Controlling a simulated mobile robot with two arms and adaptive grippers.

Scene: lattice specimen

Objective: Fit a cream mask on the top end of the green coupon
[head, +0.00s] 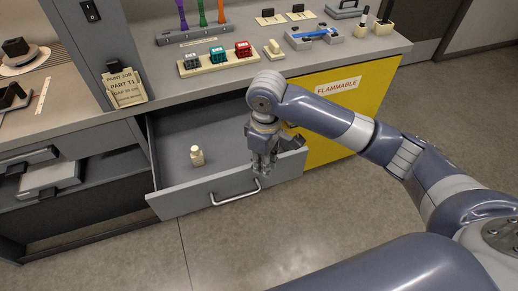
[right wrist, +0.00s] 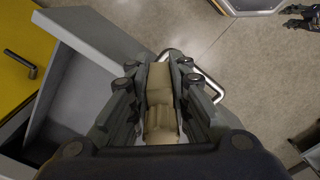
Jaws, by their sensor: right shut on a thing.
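My right gripper (head: 263,171) is above the front edge of the open drawer, near its handle. In the right wrist view its fingers (right wrist: 160,90) are shut on a cream piece (right wrist: 160,98), which looks like a cream mask. Another cream piece (head: 197,156), probably also a mask, stands in the drawer to the left of the gripper. The green coupon (head: 217,56) stands in a cream rack (head: 219,66) on the counter, between a grey and a red coupon. My left gripper is not in view.
The grey drawer (head: 180,195) is pulled out below the counter (head: 160,70), with a metal handle (head: 237,196). A yellow cabinet (head: 335,110) marked FLAMMABLE is to the right. A tool stand (head: 194,36) is behind the rack; a small cream stand (head: 273,48) is right of it.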

